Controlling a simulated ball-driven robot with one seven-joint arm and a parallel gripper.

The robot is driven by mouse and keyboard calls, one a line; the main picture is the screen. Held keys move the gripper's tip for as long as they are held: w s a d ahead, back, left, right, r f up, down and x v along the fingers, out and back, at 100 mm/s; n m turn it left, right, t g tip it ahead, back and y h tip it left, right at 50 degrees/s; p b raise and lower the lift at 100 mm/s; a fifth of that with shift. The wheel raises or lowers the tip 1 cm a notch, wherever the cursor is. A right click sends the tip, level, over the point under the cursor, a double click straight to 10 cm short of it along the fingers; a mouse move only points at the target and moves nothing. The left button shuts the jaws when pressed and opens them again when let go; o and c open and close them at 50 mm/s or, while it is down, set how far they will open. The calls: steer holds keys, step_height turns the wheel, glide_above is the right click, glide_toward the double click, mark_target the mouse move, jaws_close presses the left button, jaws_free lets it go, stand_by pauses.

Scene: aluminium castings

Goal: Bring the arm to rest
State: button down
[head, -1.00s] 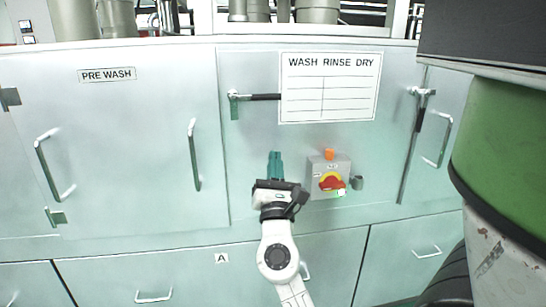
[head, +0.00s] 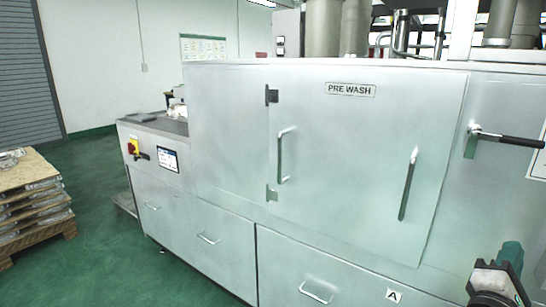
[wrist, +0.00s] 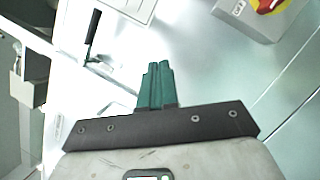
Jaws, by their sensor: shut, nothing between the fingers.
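My gripper (head: 511,252) shows at the bottom right corner of the head view, in front of the pale washing machine (head: 228,120). Its green fingers (wrist: 155,85) stand together in the middle of the wrist view, shut with nothing between them. Part of my arm below the gripper is cut off by the picture's edge. In the wrist view the machine's front fills the background, with a black-gripped handle (wrist: 92,30) at upper left and a grey switch box with a red knob (wrist: 268,4) at upper right.
The PRE WASH door (head: 350,160) has two upright handles. A red and yellow switch (head: 134,149) and a small screen (head: 167,159) are on the machine's left end. A pallet stack (head: 32,205) stands at the far left. Green floor (head: 95,240) lies open between them.

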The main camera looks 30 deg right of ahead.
steer(key=w+a+f+m+y+p, duration=0.1)
steer(key=a+f+m+y, duration=0.4)
steer(key=f, duration=0.6)
steer(key=w+a+f+m+y+p, duration=0.1)
steer(key=w+a+f+m+y, duration=0.15)
steer(key=a+f+y, duration=0.65)
steer(key=s+a+f+g+y, duration=0.1)
steer(key=s+a+f+y, duration=0.1)
steer(key=a+f, duration=0.4)
steer(key=s+a+f+m+g+y, duration=0.1)
steer(key=s+a+f+y, duration=0.2)
steer(key=a, duration=0.6)
step_height(320, 180, down, 3)
steer(key=shift+s+a+r+y, duration=0.15)
steer(key=shift+s+a+y, duration=0.15)
steer(key=shift+y, duration=0.7)
steer(key=c, duration=1.8)
jaws_free()
steer(key=shift+m, duration=0.25)
